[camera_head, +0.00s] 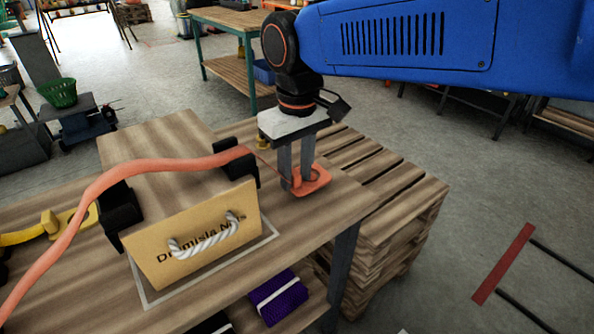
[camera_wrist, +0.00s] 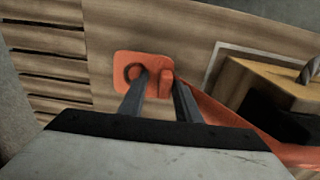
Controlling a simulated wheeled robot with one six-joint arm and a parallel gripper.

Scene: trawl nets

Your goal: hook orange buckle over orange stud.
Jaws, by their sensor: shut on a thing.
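The orange strap runs from the lower left, over the wooden crate, to my gripper (camera_head: 296,184). My gripper is low over the table's right end, its fingers pointing down, shut on the orange buckle (camera_wrist: 166,83) at the strap's end. The buckle shows as an upright orange block between the fingers in the wrist view. An orange plate (camera_head: 317,180) lies flat on the table right under the fingertips; it also shows in the wrist view (camera_wrist: 121,58). A dark-edged round shape on it is partly behind a finger. I cannot tell whether the buckle is around the stud.
The wooden crate (camera_head: 170,131) with a rope handle and black brackets (camera_head: 122,212) stands left of my gripper. A yellow strap (camera_head: 25,236) lies at the far left. A slatted pallet stack (camera_head: 400,200) stands behind the table's right end. A purple bundle (camera_head: 278,297) lies on the shelf below.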

